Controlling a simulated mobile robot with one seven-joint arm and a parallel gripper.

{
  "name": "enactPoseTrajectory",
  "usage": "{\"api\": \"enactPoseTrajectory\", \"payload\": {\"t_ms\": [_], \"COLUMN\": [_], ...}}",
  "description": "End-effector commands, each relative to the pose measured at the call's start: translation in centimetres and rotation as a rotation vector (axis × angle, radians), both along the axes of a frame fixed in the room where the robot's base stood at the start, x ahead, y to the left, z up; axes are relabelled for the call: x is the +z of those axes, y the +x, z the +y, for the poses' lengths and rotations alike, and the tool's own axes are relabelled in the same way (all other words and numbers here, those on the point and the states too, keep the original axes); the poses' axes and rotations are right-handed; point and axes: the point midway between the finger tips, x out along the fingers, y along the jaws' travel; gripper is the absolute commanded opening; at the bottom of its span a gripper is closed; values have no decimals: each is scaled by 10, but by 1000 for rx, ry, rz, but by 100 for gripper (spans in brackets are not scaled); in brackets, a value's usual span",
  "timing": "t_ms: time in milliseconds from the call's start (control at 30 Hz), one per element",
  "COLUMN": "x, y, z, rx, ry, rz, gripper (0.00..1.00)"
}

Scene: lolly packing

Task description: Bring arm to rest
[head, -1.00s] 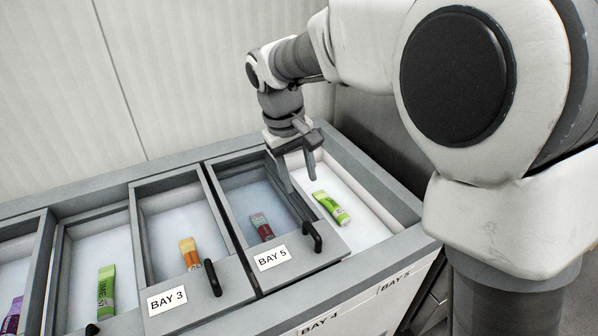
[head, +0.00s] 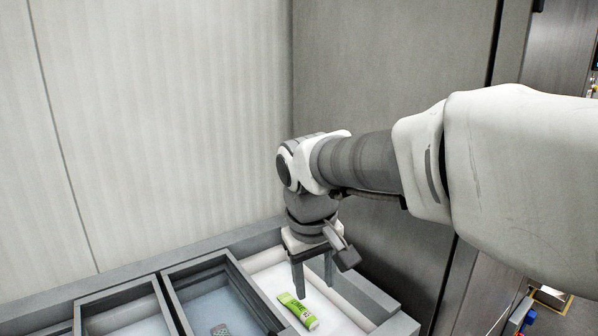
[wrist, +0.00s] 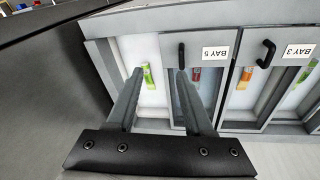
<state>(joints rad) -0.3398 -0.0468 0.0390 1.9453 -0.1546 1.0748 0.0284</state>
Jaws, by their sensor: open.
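My gripper (head: 314,275) points down above the open end bay of the freezer chest, with its two fingers apart and nothing between them. In the wrist view my gripper (wrist: 158,75) also shows spread and empty. A green lolly packet (head: 298,311) lies on the white floor of that open bay, below the fingers. It also shows in the wrist view (wrist: 148,76) between and beyond the fingertips. The lid labelled BAY 5 (wrist: 207,51) lies beside the open bay.
A dark red packet (wrist: 196,76) lies under the BAY 5 lid and an orange one (wrist: 244,78) under the BAY 3 lid. A pale wall (head: 150,130) stands behind the chest (head: 45,308). A tall grey panel (head: 390,90) rises behind and right of my arm.

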Motion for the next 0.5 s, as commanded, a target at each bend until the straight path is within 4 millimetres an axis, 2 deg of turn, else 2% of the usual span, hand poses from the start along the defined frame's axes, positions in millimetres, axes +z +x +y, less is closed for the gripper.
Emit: {"api": "enactPoseTrajectory", "payload": {"t_ms": [33, 200, 500], "x": [7, 17, 15], "y": [-11, -44, -107], "z": [-14, -49, -96], "rx": [-30, -119, -273], "ry": [18, 70, 153], "rz": [-22, -84, -202], "gripper": [52, 52, 52]}}
